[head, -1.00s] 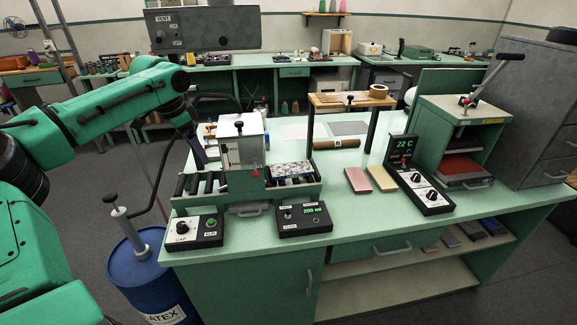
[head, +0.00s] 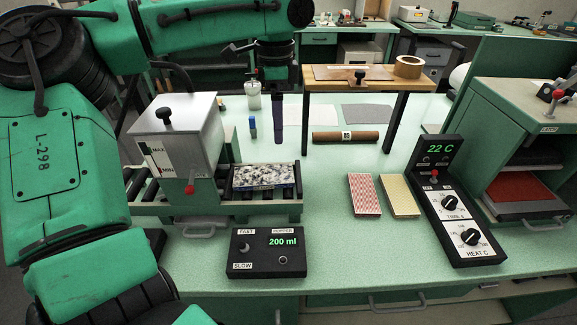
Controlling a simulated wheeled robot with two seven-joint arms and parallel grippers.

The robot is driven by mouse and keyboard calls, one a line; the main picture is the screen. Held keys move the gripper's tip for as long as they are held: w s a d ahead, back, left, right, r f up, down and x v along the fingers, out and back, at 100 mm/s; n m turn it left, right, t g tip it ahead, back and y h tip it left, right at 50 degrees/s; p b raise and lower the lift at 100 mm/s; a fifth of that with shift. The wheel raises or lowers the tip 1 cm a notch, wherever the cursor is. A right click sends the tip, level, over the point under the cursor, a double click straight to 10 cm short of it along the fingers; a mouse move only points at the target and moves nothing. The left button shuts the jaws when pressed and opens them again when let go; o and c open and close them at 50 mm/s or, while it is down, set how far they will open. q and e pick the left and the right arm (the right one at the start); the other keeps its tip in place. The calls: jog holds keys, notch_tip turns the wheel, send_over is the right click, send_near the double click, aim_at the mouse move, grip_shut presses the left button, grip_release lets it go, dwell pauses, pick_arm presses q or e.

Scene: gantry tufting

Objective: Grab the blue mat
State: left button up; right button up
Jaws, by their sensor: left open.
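The only mat-like piece with blue on it is a flat piece with a speckled grey-white top and a bluish front edge (head: 263,176). It lies on the roller bed, to the right of the grey hopper. My left gripper (head: 277,143) points down from the wrist at the upper middle. In the picture it is just above and behind this piece, apart from it. Its fingers are seen edge-on, open and empty. A red mat (head: 366,194) and a yellow mat (head: 399,196) lie flat on the green table. My right gripper is out of view.
The grey hopper (head: 178,140) stands over the roller bed, left of the speckled piece. A control box (head: 268,253) sits in front. A wooden stand (head: 366,77) rises behind, with a brown roll (head: 346,137) below. The heat panel (head: 449,205) and green press (head: 535,120) are at right.

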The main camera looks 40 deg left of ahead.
pick_arm(q)
send_near(276, 173)
jog(key=shift+s+d+f+p, duration=0.1)
jog(key=shift+s+f+p, duration=0.3)
jog(key=shift+s, duration=0.35)
jog(key=f, duration=0.5)
jog(key=w+f+p, duration=0.1)
jog(key=f, duration=0.1)
jog(key=shift+w+f, duration=0.1)
jog(key=shift+f, duration=0.25)
jog(key=shift+c, duration=0.3)
jog(key=c, duration=1)
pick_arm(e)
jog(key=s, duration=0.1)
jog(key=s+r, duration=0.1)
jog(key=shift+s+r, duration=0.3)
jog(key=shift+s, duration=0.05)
